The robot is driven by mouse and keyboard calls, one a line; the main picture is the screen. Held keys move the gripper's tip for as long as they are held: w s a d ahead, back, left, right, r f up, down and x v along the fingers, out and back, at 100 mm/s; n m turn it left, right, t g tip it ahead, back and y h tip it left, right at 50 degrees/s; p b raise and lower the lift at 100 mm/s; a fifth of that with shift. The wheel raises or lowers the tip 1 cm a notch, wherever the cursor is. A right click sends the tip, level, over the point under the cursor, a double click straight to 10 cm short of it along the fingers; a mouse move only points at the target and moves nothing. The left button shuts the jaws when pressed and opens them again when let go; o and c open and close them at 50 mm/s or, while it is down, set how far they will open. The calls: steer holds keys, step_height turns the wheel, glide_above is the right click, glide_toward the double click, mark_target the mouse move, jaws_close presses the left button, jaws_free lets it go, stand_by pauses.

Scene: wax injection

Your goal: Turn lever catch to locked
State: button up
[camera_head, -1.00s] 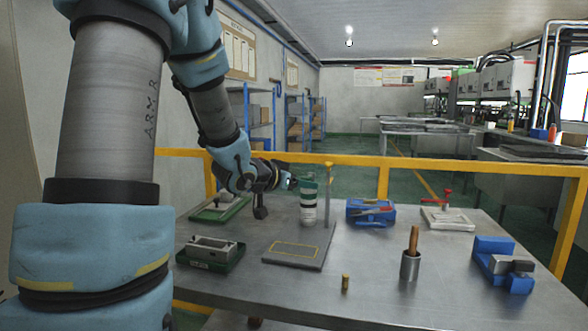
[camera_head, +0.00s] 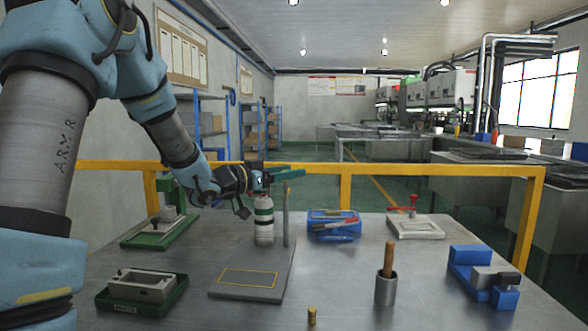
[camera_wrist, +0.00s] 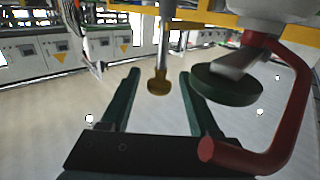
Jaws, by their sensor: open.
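My gripper (camera_head: 290,174) is open and empty. In the head view it is above and just right of the top of a white bottle-like container (camera_head: 264,222) with green bands. In the wrist view its dark green fingers (camera_wrist: 158,88) point to the top, and the picture is upside down. A rod with a yellow tip (camera_wrist: 159,82) shows between the fingers, apparently the upright post (camera_head: 285,215) beside the bottle. A bent red bar (camera_wrist: 292,105) and a dark green disc (camera_wrist: 228,84) show close by on the right. I cannot tell which part is the lever catch.
A grey plate (camera_head: 225,292) lies in front of the bottle. A blue tray (camera_head: 325,214) with tools, a red-handled fixture (camera_head: 416,230), a cup (camera_head: 385,291), a blue vise (camera_head: 470,262), a green press (camera_head: 150,240) and a green tray (camera_head: 115,298) stand around it. A yellow rail (camera_head: 400,169) runs behind.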

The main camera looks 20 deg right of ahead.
steer(key=shift+x, duration=1.15)
jaws_close()
